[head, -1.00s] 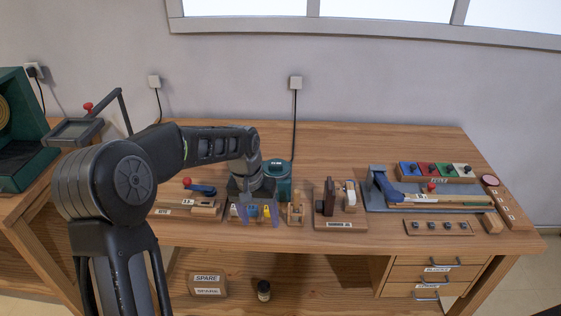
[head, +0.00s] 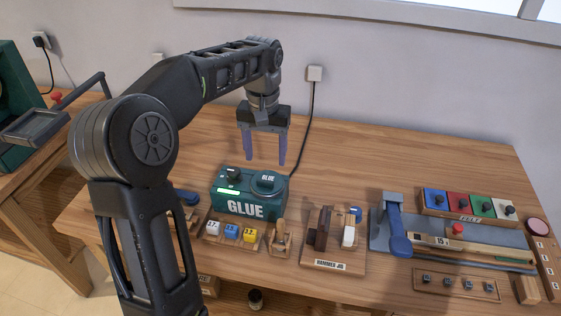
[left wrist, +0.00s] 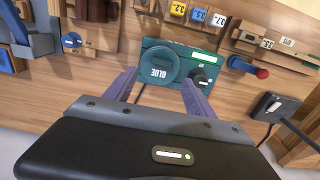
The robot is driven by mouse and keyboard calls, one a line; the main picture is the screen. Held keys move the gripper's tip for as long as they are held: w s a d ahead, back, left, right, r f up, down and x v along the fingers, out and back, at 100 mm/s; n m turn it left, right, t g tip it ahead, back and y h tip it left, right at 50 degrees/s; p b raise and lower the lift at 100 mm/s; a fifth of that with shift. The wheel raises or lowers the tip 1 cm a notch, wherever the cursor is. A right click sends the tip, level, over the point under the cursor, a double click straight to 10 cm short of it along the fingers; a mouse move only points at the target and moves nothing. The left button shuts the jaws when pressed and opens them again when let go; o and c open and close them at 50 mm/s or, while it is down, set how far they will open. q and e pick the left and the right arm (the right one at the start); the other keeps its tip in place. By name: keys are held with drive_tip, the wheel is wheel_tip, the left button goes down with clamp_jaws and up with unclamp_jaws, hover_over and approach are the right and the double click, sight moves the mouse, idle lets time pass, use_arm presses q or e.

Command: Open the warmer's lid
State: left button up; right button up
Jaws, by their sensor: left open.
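The warmer is a teal box (head: 243,209) marked GLUE, standing on the bench left of the middle. Its round teal lid (head: 266,183), also labelled GLUE, sits shut on the right part of the top. A black knob (head: 233,174) and a lit green strip are on the left part. My left gripper (head: 268,161) is open and empty, pointing down above and behind the warmer, apart from it. In the left wrist view the lid (left wrist: 158,65) shows just beyond and between the spread fingertips (left wrist: 158,80), with the knob (left wrist: 203,82) to its right. My right gripper is not in view.
In front of the warmer is a tray of numbered blocks (head: 232,232). A hammer jig (head: 334,238) stands to the right, and a felt station with coloured tiles (head: 467,203) farther right. A cable runs from the wall socket (head: 315,73) behind. The bench behind the jig is clear.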

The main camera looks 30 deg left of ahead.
sight(265, 180)
use_arm(q)
drive_tip(key=shift+s+r, duration=0.2)
drive_tip(key=shift+s, duration=0.1)
drive_tip(key=shift+w+f, duration=0.15)
drive_tip(key=shift+f, duration=0.05)
wheel_tip(265, 180, down, 8)
drive_tip(key=shift+r+p, duration=0.2)
drive_tip(key=shift+p, duration=0.1)
clamp_jaws()
idle(0.7)
